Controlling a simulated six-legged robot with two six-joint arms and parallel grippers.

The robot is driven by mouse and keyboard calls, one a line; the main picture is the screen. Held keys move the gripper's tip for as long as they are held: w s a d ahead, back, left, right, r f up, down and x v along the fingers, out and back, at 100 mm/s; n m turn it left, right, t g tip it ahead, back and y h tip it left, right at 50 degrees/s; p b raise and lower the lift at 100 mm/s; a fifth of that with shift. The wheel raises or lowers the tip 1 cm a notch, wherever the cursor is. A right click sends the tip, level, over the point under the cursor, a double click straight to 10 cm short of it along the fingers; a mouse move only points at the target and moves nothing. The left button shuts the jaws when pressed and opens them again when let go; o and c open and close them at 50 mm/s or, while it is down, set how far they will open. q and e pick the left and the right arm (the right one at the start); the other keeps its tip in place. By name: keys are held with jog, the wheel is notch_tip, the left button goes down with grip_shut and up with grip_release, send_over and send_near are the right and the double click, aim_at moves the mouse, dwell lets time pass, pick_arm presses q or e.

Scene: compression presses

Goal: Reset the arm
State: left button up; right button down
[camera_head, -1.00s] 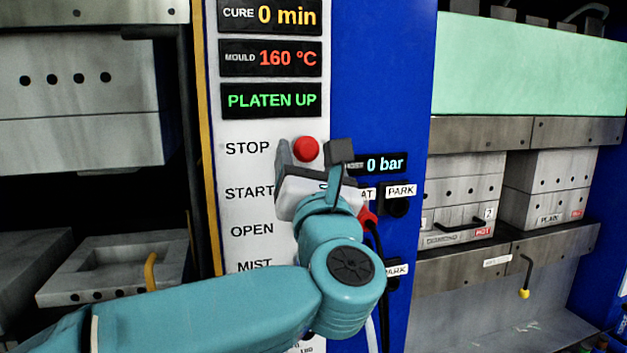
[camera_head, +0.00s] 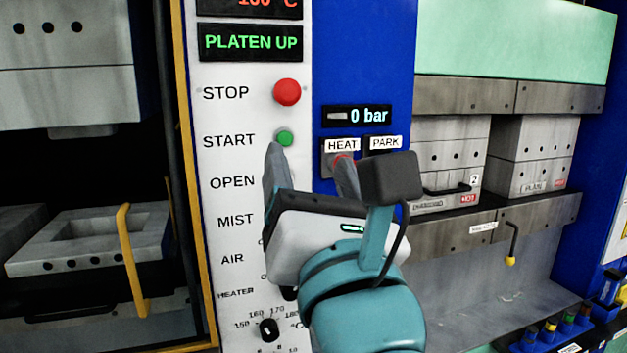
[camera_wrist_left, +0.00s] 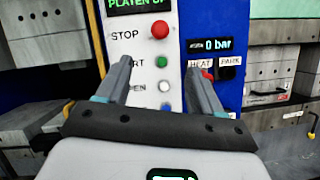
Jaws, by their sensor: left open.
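My left gripper (camera_head: 310,172) is open and empty in front of the control panel. In the head view, its left finger lies just below the green START button (camera_head: 284,138), and its right finger overlaps the HEAT/PARK switch area. In the left wrist view my left gripper (camera_wrist_left: 158,82) has its two fingers wide apart, with the START button (camera_wrist_left: 162,62) and a white button (camera_wrist_left: 164,87) showing between them. The red STOP button (camera_head: 287,92) is above. The HEAT label (camera_head: 341,145) has a red part below it, partly behind a finger. My right gripper is not in view.
The display reads PLATEN UP (camera_head: 251,43); the gauge reads 0 bar (camera_head: 357,116). An open press with a yellow handle (camera_head: 128,255) is at the left. Moulds (camera_head: 445,155) sit on a shelf at the right. A heater knob (camera_head: 269,329) is low on the panel.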

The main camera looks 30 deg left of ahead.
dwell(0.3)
pick_arm(q)
jog(key=w+d+f+m+t+h, duration=0.2)
jog(key=w+d+f+m+h, duration=0.2)
jog(key=w+f+m, duration=0.35)
jog(key=w+d+f+m+t+h, duration=0.3)
jog(key=w+d+f+m+h, duration=0.2)
jog(key=w+f+m, duration=0.3)
jog(key=w+f+m+g+h, duration=0.25)
jog(key=f+m, duration=0.45)
jog(key=f, duration=0.6)
jog(key=w+f+m+g+h, duration=0.1)
jog(key=f+m+g+h, duration=0.45)
jog(key=f, duration=0.75)
jog(key=s+a+f+m+g, duration=0.1)
jog(key=s+f+m+g, duration=0.2)
jog(key=f, duration=0.7)
jog(key=s+f+m+g, duration=0.1)
jog(key=s+f+m, duration=0.25)
jog(key=f, duration=0.55)
jog(key=s+f+m+g+h, duration=0.1)
jog(key=s+f+g, duration=0.3)
jog(key=s, duration=0.6)
jog(key=s+a+f+m+g+h, duration=0.1)
jog(key=s+f+m+g, duration=0.2)
jog(key=s+f, duration=0.6)
jog(key=shift+s+f+m+g, duration=0.35)
jog(key=shift+s+g, duration=0.65)
jog(key=shift+s, duration=0.25)
